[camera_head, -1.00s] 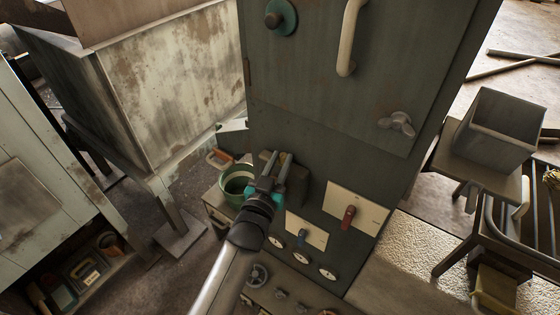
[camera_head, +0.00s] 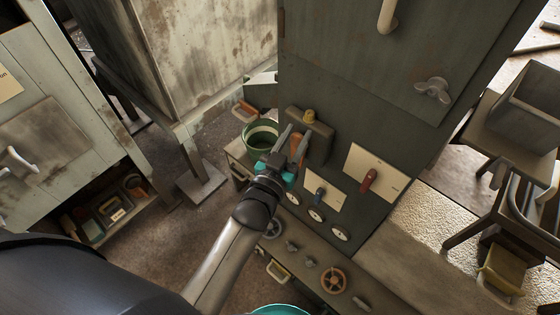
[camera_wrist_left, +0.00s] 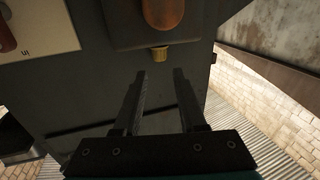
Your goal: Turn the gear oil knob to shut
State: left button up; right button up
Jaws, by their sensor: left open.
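On the dark green cabinet, a grey box (camera_head: 322,138) carries a yellow knob (camera_head: 310,117) at its top and an orange handle (camera_head: 298,145). I cannot read which is the gear oil knob. My left gripper (camera_head: 296,135) is open and empty in front of the box, its fingers overlapping it in the head view. In the left wrist view the yellow knob (camera_wrist_left: 160,53) lies just beyond the gap between the fingertips (camera_wrist_left: 159,74), apart from them. The orange handle (camera_wrist_left: 162,12) is cut off at the top.
A green bucket (camera_head: 262,135) stands left of the box. Round gauges (camera_head: 315,215) line the cabinet below the plates, above a bench with a handwheel (camera_head: 333,281). A wing-shaped handle (camera_head: 433,90) is at upper right. A stool with a bin (camera_head: 518,105) stands right.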

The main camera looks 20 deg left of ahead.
pick_arm(q)
jog(key=s+a, duration=0.1)
jog(key=s, duration=0.8)
jog(key=shift+p, duration=0.3)
